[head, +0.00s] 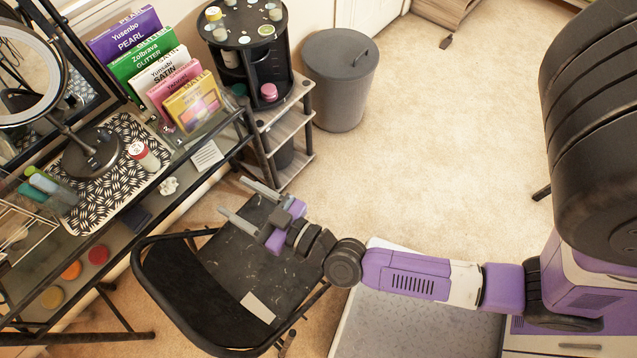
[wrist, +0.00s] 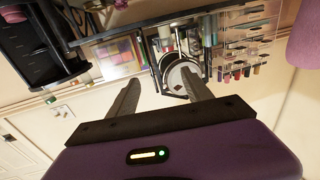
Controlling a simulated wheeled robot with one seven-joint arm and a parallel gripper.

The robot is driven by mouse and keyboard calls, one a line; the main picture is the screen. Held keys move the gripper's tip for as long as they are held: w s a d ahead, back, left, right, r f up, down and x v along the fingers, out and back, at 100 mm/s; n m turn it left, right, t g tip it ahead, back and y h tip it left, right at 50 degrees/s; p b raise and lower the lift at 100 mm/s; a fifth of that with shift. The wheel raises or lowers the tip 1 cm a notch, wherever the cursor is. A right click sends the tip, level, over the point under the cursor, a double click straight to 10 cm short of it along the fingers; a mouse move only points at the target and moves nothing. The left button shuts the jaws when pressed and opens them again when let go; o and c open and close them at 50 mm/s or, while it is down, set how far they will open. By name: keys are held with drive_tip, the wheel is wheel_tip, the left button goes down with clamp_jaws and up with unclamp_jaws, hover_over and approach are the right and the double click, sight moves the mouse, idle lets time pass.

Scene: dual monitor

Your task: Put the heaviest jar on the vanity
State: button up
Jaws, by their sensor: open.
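My gripper (head: 232,196) is open and empty above the black chair, to the right of the vanity (head: 213,140); its two fingers also show in the wrist view (wrist: 161,76). A small white jar with a red top (head: 146,155) stands on the vanity's patterned mat. Lids in red (head: 98,255), orange (head: 71,269) and yellow (head: 52,297) show on the level below the vanity top. A pink-lidded jar (head: 268,92) sits low in the black round organizer (head: 245,60), which has several small jars on top. I cannot tell which jar is heaviest.
A black chair (head: 225,270) stands close to the vanity's front. The ring-light mirror (head: 90,150) and a row of palettes (head: 150,75) occupy the vanity top. A small shelf (head: 285,125) and grey bin (head: 340,80) stand behind. Open carpet (head: 440,140) lies at right.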

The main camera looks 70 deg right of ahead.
drive_tip(key=s+r+n+g+y, duration=0.1)
drive_tip(key=s+r, duration=0.4)
drive_tip(key=s, duration=0.5)
drive_tip(key=s+a+r+g+y, duration=0.1)
drive_tip(key=s+r, duration=0.4)
drive_tip(key=s, duration=0.6)
drive_tip(key=shift+s+a+r+n+g+y, duration=0.15)
drive_tip(key=shift+a+r+n+g+y, duration=0.2)
drive_tip(key=shift+g, duration=0.25)
drive_tip(key=shift+f, duration=0.15)
